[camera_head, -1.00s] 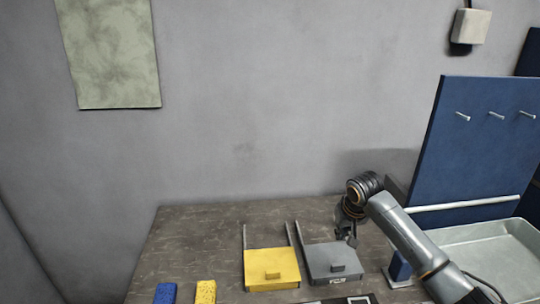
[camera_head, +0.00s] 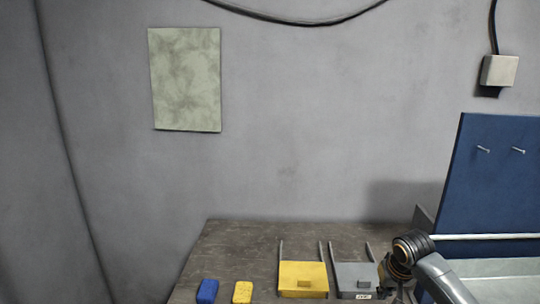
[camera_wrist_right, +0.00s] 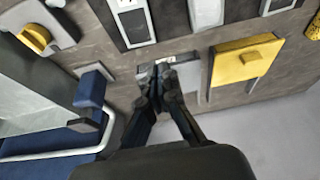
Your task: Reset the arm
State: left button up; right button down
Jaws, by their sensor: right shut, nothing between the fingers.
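My right gripper (camera_head: 396,280) is at the lower right of the head view, beside the right edge of the grey drawer-like box (camera_head: 352,281). Its dark wrist partly covers it there. In the right wrist view its two dark fingers (camera_wrist_right: 162,76) are together and hold nothing, seen in front of the grey box, which they partly hide. My left gripper is in neither view.
A yellow box (camera_head: 302,270) stands left of the grey one; blue (camera_head: 207,291) and yellow (camera_head: 243,292) blocks lie further left. A blue pegboard (camera_head: 495,185) rises at right behind a metal tray (camera_head: 500,269). The table's back left (camera_head: 240,240) is bare.

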jog(key=s+a+f+n+y, duration=0.1)
jog(key=s+a+f+n, duration=0.1)
jog(key=s+a+f, duration=0.5)
jog(key=s+a+f+n, duration=0.1)
jog(key=s+a+f, duration=0.35)
jog(key=s, duration=0.45)
jog(key=s+d+r, duration=0.1)
jog(key=s+d, duration=0.1)
jog(key=s, duration=1.8)
notch_tip(320, 180, down, 30)
jog(key=s+g+b, duration=0.2)
jog(key=b, duration=0.1)
pick_arm(q)
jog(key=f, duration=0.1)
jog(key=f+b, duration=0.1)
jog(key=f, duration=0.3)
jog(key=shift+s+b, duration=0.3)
jog(key=shift+b, duration=0.05)
pick_arm(e)
jog(key=s+d+f+g, duration=0.1)
jog(key=s+d+f, duration=0.2)
jog(key=s+f, duration=1.3)
jog(key=shift+s+f+h, duration=0.2)
jog(key=shift+f+h, duration=0.05)
jog(key=shift+h, duration=0.15)
